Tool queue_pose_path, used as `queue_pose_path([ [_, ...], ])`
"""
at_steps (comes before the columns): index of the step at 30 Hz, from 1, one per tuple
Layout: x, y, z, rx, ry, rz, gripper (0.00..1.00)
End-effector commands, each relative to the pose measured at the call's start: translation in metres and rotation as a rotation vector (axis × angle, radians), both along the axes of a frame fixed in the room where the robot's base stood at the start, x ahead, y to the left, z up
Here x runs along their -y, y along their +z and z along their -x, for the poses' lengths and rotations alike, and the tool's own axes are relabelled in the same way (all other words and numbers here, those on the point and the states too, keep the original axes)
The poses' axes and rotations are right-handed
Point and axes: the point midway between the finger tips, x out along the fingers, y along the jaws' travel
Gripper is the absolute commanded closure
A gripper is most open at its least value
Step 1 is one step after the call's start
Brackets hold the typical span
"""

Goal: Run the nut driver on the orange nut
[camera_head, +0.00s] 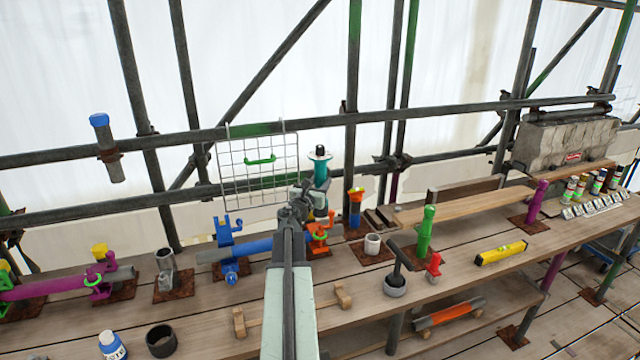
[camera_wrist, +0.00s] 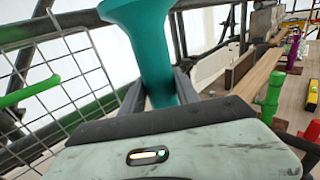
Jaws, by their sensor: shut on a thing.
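My gripper (camera_head: 306,194) is shut on a teal tool (camera_head: 320,172), which looks like the nut driver. The tool is upright, with a pale disc and a dark knob on top. In the wrist view its teal handle (camera_wrist: 150,60) passes between my two dark fingers. An orange fitting (camera_head: 316,240) with a green part stands on the bench just below the tool. My arm and gripper partly hide it. I cannot tell the nut apart on it, or whether the tool touches it.
A blue clamp (camera_head: 226,248) holding a blue tube stands to the left. A wire grid (camera_head: 258,172) with a green handle hangs behind. A blue-and-orange piece (camera_head: 356,208), a white cup (camera_head: 373,243) and a green post (camera_head: 426,232) stand to the right.

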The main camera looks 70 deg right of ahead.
Motion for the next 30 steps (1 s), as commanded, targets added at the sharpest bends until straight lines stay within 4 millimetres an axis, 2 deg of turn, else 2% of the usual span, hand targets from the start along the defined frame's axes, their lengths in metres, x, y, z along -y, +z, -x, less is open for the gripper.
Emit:
queue_pose_path([
  [1,0.000,-0.009,0.000,-0.001,0.000,0.001,1.00],
  [30,0.000,-0.087,-0.001,-0.001,0.001,0.001,1.00],
])
